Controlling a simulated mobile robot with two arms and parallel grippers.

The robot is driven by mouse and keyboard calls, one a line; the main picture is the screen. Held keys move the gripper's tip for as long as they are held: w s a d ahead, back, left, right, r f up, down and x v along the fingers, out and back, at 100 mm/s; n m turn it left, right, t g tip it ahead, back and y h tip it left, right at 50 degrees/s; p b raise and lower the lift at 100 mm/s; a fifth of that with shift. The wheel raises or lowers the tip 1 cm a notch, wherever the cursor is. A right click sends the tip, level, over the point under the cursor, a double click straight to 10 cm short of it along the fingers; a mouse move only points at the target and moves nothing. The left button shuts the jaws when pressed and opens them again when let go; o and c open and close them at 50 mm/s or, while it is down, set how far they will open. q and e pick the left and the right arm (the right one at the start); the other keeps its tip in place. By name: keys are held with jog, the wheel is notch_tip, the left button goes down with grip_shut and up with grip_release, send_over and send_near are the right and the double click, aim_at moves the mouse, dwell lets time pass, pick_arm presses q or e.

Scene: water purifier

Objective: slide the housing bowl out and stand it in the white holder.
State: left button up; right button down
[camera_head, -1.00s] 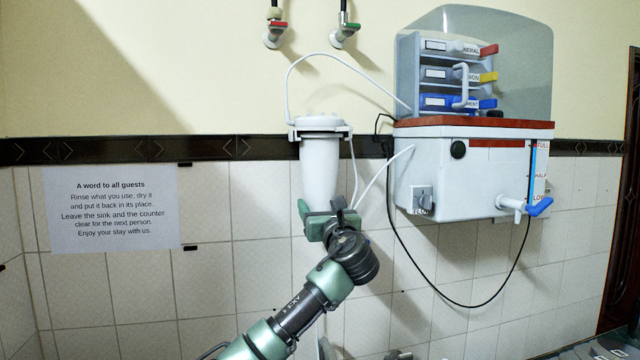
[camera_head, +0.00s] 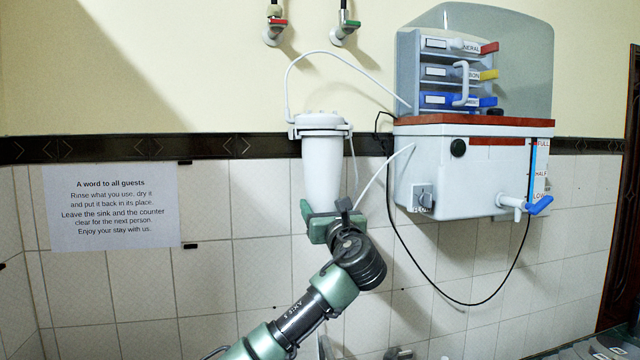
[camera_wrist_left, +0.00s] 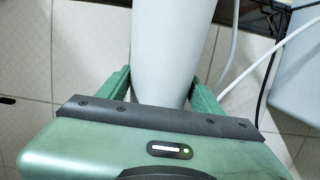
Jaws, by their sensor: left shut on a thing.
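The housing bowl (camera_head: 322,170) is a white, tapering cylinder. It hangs upright under the white cap and bracket (camera_head: 320,126) on the wall, left of the purifier. My left gripper (camera_head: 325,216) is shut on the lower part of the bowl. In the left wrist view the bowl (camera_wrist_left: 168,50) stands between the two green fingers (camera_wrist_left: 160,92), one on each side. The bowl's bottom end is hidden by the gripper. I cannot make out a white holder in these views. My right gripper is not in view.
The purifier (camera_head: 470,170) with its blue-handled tap (camera_head: 525,206) hangs close on the right. A white tube (camera_head: 292,80) arches from the cap to it, and a black cable (camera_head: 400,245) loops below. A tap (camera_head: 398,354) shows at the bottom edge.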

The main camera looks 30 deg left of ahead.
aim_at(327, 207)
pick_arm(q)
jog(key=shift+s+d+r, duration=0.15)
jog(key=shift+s+d, duration=0.5)
jog(key=shift+d, duration=0.1)
jog(key=shift+s+d+r, duration=0.1)
jog(key=shift+s+d, duration=0.55)
jog(key=shift+d, duration=0.1)
jog(key=shift+r+p+v, duration=0.2)
jog(key=shift+p+v, duration=0.05)
jog(key=shift+v, duration=0.7)
jog(key=shift+r+p+v, duration=0.15)
jog(key=shift+p+v, duration=0.05)
jog(key=shift+v, duration=0.8)
jog(key=shift+r+p+v, duration=0.2)
jog(key=shift+v, duration=0.9)
jog(key=shift+r+p+v, duration=0.2)
jog(key=shift+v, duration=0.95)
jog(key=shift+s, duration=0.1)
